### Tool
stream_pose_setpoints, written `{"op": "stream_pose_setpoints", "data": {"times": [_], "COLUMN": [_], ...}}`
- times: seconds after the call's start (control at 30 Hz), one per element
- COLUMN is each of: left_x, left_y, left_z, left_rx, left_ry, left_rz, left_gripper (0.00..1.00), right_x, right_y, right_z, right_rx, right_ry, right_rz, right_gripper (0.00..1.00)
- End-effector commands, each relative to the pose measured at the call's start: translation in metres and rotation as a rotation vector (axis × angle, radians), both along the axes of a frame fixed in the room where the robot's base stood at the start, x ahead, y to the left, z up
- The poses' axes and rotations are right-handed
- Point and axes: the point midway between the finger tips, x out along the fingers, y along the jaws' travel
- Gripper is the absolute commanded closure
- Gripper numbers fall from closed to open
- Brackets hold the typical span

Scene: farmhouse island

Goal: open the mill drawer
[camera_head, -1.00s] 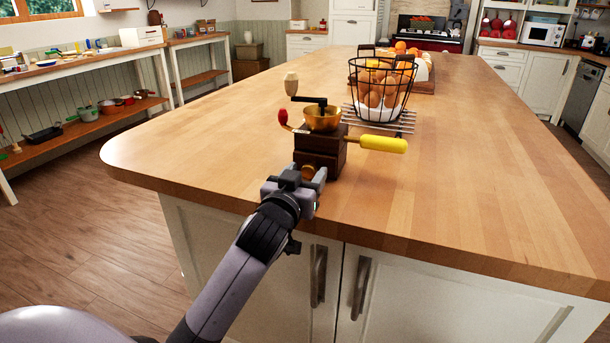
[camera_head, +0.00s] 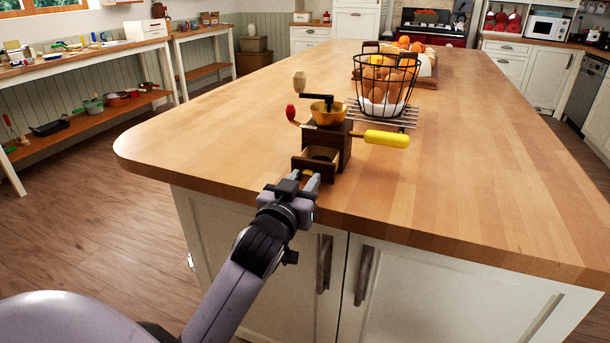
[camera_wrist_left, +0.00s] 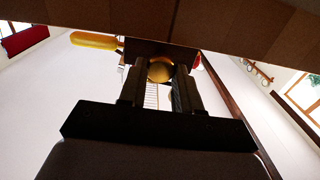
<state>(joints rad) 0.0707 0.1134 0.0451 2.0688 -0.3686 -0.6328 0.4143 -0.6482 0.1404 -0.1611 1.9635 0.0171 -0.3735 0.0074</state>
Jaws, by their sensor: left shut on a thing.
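The mill (camera_head: 340,138) is a dark wooden box with a brass bowl and a black crank with a pale knob, standing near the front edge of the island. Its drawer (camera_head: 300,163) sticks out toward me, and its open hollow shows from above. My left gripper (camera_head: 306,181) is at the drawer's front, at the edge of the worktop. In the left wrist view its fingers are shut around the round brass drawer knob (camera_wrist_left: 160,70). The knob is hidden by the gripper in the head view. My right gripper is not in view.
A yellow handle (camera_head: 387,138) sticks out right of the mill, and a red knob (camera_head: 291,112) shows on its left. Behind stands a wire basket of eggs (camera_head: 384,84). The wooden worktop (camera_head: 460,190) is clear to the right.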

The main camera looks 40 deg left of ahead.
Motion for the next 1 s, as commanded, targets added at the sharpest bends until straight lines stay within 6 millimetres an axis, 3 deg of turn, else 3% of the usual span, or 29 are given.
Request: {"op": "stream_pose_setpoints", "data": {"times": [0.23, 0.27, 0.3, 0.33, 0.67, 1.0], "left_x": [0.0, 0.0, 0.0, 0.0, -0.002, -0.043], "left_y": [0.0, 0.0, 0.0, 0.0, 0.0, -0.012], "left_z": [0.0, 0.0, 0.0, 0.0, 0.0, -0.001], "left_rx": [0.0, 0.001, 0.0, 0.001, 0.0, -0.002], "left_ry": [-0.002, -0.002, -0.002, -0.002, -0.001, -0.001], "left_rz": [0.0, 0.0, 0.0, 0.0, 0.0, -0.001], "left_gripper": [1.0, 0.61, 0.48, 0.43, 0.43, 0.43], "right_x": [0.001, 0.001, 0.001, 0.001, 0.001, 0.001], "right_y": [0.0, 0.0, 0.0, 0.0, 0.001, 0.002], "right_z": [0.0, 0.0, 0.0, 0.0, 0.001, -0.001], "right_rx": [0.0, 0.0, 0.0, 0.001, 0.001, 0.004], "right_ry": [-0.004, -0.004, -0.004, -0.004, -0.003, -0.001], "right_rz": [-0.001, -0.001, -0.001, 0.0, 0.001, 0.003], "right_gripper": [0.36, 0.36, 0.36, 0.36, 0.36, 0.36]}}
